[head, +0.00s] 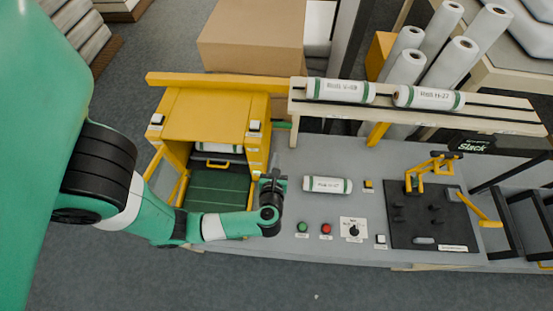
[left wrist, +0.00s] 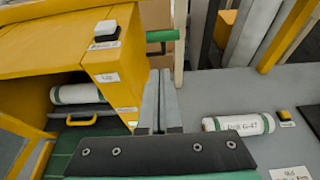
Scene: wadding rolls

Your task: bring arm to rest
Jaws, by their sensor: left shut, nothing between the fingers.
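My left arm comes in from the left over the bench. Its gripper (head: 274,174) is shut and empty, beside the right front of the yellow cabinet (head: 205,118). In the left wrist view the closed fingers (left wrist: 161,100) stand between the cabinet's side and a white labelled roll with green ends (left wrist: 238,124). That roll (head: 327,185) lies on the grey bench, right of the gripper and apart from it. Another roll (left wrist: 80,94) lies inside the cabinet, above a yellow handle. My right gripper is in neither view.
Two labelled rolls, one (head: 340,91) and another (head: 428,97), lie on the raised rack. A green button (head: 303,227), a red button (head: 326,228) and a dial (head: 353,230) sit at the bench front. A black fixture board (head: 428,232) with yellow clamps stands at right.

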